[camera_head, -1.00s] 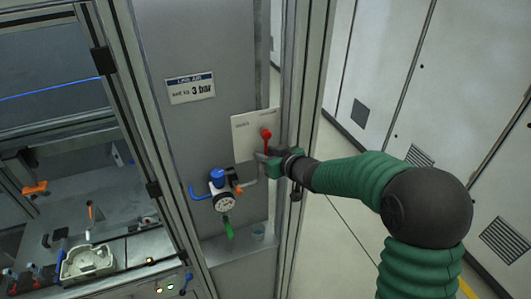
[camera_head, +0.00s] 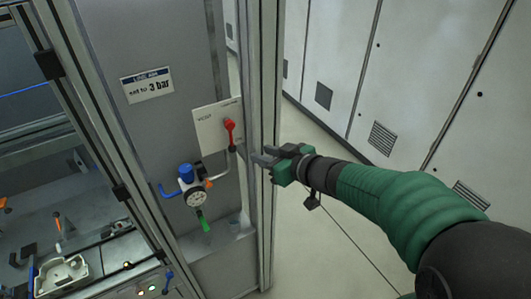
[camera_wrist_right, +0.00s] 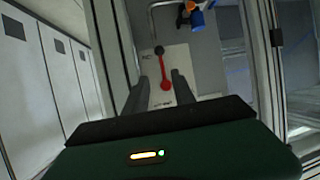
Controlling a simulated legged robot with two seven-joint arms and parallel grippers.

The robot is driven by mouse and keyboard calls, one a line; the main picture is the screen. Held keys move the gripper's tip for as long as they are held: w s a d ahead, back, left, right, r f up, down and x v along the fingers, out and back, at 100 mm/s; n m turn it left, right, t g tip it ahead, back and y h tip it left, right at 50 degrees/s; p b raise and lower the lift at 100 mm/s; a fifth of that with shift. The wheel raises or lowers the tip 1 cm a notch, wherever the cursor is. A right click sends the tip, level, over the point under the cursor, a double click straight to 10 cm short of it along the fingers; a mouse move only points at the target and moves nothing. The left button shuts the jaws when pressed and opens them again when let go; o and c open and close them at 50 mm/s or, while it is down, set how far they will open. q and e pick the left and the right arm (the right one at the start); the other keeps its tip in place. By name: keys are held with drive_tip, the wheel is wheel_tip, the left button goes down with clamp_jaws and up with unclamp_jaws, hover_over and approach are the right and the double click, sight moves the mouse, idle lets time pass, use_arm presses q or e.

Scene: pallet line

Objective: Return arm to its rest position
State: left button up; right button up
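My right gripper (camera_head: 264,155) is dark with a green body and stands in front of the cabinet's right post in the head view. Its two fingers are apart with nothing between them. In the right wrist view the open fingers (camera_wrist_right: 160,92) point toward a red lever (camera_wrist_right: 164,72) on a white plate, with a gap to it. In the head view the red lever (camera_head: 229,130) is left of the gripper, clear of it. My left gripper is not in view.
The metal post (camera_head: 263,90) is close beside my right gripper. A gauge with a blue knob (camera_head: 186,172) and a green handle sits below the plate. A sign (camera_head: 147,85) reads 3 bar. A white tray (camera_head: 62,275) lies lower left. Open floor lies to the right.

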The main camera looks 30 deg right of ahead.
drive_tip(key=shift+w+d, duration=0.1)
idle(0.3)
drive_tip(key=s+f+m+g+h+b, duration=0.1)
drive_tip(key=s+f+g+h+b, duration=0.1)
drive_tip(key=f+b, duration=0.5)
drive_tip(key=s+f+m+g+h+b, duration=0.1)
drive_tip(key=f+m+h+b, duration=0.15)
drive_tip(key=f, duration=0.95)
drive_tip(key=s+a+f+g+b, duration=0.3)
drive_tip(key=s+f, duration=0.4)
drive_tip(key=f, duration=0.1)
drive_tip(key=s+a+f+g+y+b, duration=0.1)
drive_tip(key=s+a+f+g+b, duration=0.2)
drive_tip(key=s+f, duration=0.4)
wheel_tip(320, 180, down, 2)
drive_tip(key=shift+a+f+n+g+b, duration=0.1)
drive_tip(key=shift+a+n+g+b, duration=0.3)
drive_tip(key=shift+g, duration=0.3)
drive_tip(key=shift+y, duration=0.25)
